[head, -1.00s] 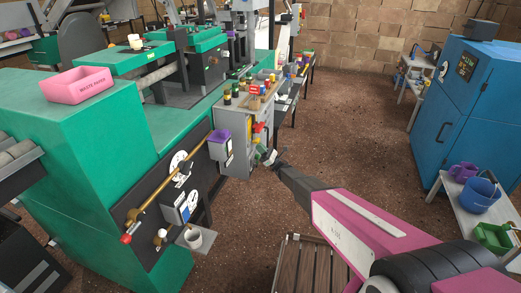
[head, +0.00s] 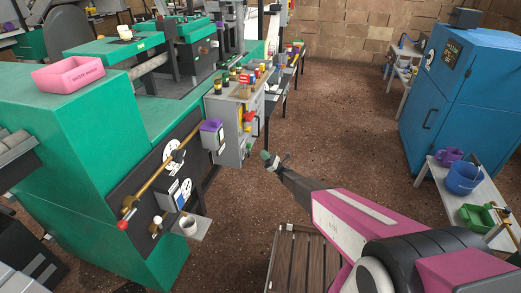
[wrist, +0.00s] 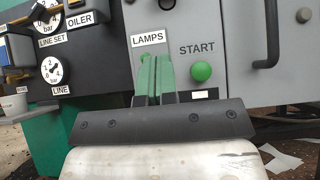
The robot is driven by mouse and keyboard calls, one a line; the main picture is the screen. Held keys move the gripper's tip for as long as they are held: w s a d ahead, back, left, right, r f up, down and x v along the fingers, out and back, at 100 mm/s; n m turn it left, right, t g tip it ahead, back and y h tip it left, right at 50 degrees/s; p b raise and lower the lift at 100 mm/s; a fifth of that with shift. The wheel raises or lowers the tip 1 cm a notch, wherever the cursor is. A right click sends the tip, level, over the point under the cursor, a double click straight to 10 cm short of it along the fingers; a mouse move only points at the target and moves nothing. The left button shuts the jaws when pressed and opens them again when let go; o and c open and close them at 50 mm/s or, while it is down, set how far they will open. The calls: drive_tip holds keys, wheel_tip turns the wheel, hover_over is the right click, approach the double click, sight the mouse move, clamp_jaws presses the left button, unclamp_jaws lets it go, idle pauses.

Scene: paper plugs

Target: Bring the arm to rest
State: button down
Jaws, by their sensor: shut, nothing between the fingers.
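My arm reaches up from the lower right of the head view, with a pink link and a dark wrist. My gripper (head: 268,158) is at its end, over the brown floor just right of the grey control box (head: 232,130), apart from it. In the wrist view the green fingers (wrist: 155,78) are pressed together with nothing between them. They point at the grey panel, below the LAMPS label (wrist: 148,39) and left of the green START button (wrist: 202,72). The fingers hide part of the panel.
A green machine (head: 60,140) fills the left, with a pink waste paper tray (head: 82,74) on top. A blue cabinet (head: 460,100) and a small table with a blue bucket (head: 464,179) stand at right. A slatted wooden pallet (head: 300,262) lies below my arm. Middle floor is clear.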

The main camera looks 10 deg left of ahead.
drive_tip(key=shift+d+f, duration=0.1)
drive_tip(key=shift+d, duration=0.1)
drive_tip(key=w+d+r+m+t+h, duration=0.45)
drive_tip(key=m+t+h, duration=0.25)
drive_tip(key=m, duration=0.3)
drive_tip(key=w+d+r+m+t+h, duration=0.3)
drive_tip(key=d+m+t+h, duration=0.35)
drive_tip(key=m, duration=0.35)
drive_tip(key=s+d+r+m+g+h, duration=0.1)
drive_tip(key=s+d+m+g+h, duration=0.1)
drive_tip(key=d+m+h, duration=1)
drive_tip(key=s+d+m+g+h, duration=0.2)
drive_tip(key=s+d+m+g, duration=0.3)
drive_tip(key=s+d+m, duration=0.6)
drive_tip(key=s+d+r+m+g, duration=0.2)
drive_tip(key=s+m+g, duration=0.2)
drive_tip(key=s, duration=0.6)
drive_tip(key=s+d+r+m+g, duration=0.2)
drive_tip(key=s+m+g, duration=0.3)
drive_tip(key=s, duration=0.5)
drive_tip(key=shift+s+d+r+m+y, duration=0.25)
drive_tip(key=shift+d+r+m+y, duration=0.1)
drive_tip(key=shift+r+m, duration=0.15)
